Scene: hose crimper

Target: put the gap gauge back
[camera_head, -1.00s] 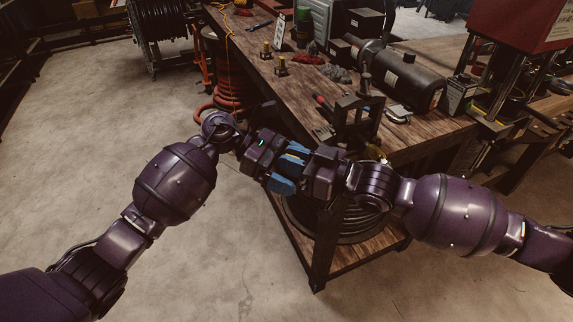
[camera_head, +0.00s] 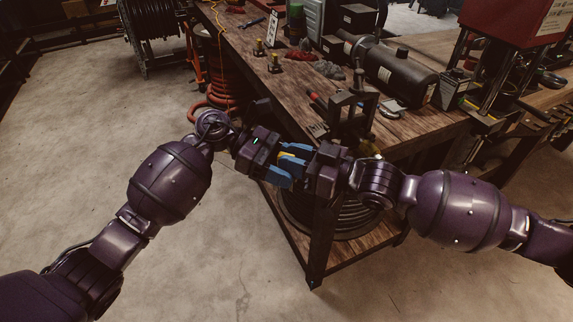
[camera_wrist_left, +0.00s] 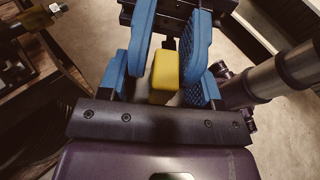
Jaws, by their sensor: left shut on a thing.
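A yellow block (camera_wrist_left: 165,77), which I take to be the gap gauge, sits between blue finger pads in the left wrist view. In the head view only a small yellow sliver of it (camera_head: 287,155) shows. My left gripper (camera_head: 280,168) is shut on it. My right gripper (camera_head: 301,157) faces the left one from the right, and its blue fingers (camera_wrist_left: 170,42) reach down either side of the block's far end. The fingers of both grippers overlap, so I cannot tell whether the right ones press on the block. Both grippers are in front of the bench's near corner.
The wooden workbench (camera_head: 418,127) lies just beyond my grippers. On it are a dark upright frame tool (camera_head: 350,115), a black cylinder (camera_head: 398,72), small brass-topped fittings (camera_head: 274,64) and rags. A coiled black hose (camera_head: 345,219) lies on the lower shelf.

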